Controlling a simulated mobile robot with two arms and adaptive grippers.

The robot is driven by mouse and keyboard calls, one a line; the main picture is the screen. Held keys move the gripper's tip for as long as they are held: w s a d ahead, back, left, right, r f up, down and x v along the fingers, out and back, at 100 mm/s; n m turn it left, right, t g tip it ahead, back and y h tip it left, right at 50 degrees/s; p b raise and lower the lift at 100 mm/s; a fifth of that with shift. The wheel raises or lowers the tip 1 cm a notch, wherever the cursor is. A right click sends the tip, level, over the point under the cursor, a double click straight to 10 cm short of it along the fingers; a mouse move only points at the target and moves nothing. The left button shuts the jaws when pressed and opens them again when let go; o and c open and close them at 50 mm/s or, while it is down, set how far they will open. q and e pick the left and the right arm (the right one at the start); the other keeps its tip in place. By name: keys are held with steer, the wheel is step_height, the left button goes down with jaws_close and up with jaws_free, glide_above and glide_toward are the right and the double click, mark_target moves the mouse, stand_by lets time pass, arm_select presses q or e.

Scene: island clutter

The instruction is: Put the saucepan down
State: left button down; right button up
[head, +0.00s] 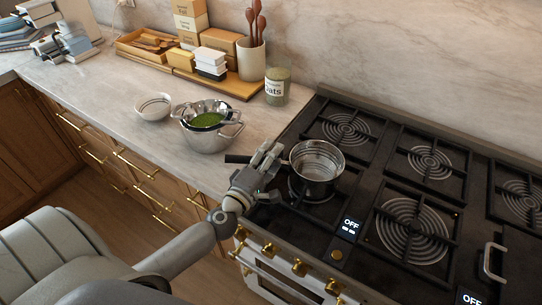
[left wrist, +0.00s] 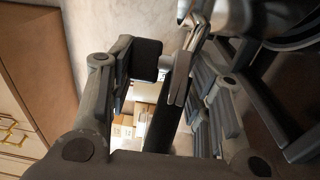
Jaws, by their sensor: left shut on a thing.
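The saucepan (head: 317,165) is a shiny metal pan with a dark handle, upright over the front left burner of the stove in the head view. I cannot tell whether its base touches the grate. My left gripper (head: 263,168) is shut on the saucepan's handle, left of the pan. In the left wrist view the dark handle (left wrist: 181,90) runs between the fingers, and part of the metal pan shows at the top right. My right gripper is in neither view.
The black stove (head: 376,185) has several coil burners. A colander pot with green contents (head: 209,121), a white bowl (head: 153,106) and a jar (head: 277,86) stand on the counter to the left. A wooden tray (head: 240,87) with boxes lies along the wall.

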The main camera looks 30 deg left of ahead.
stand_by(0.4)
arm_select(q)
steer(key=c, duration=0.6)
jaws_free()
steer(key=shift+f, duration=0.1)
steer(key=shift+c, duration=0.2)
steer(key=shift+f, duration=0.15)
steer(key=s, duration=1.2)
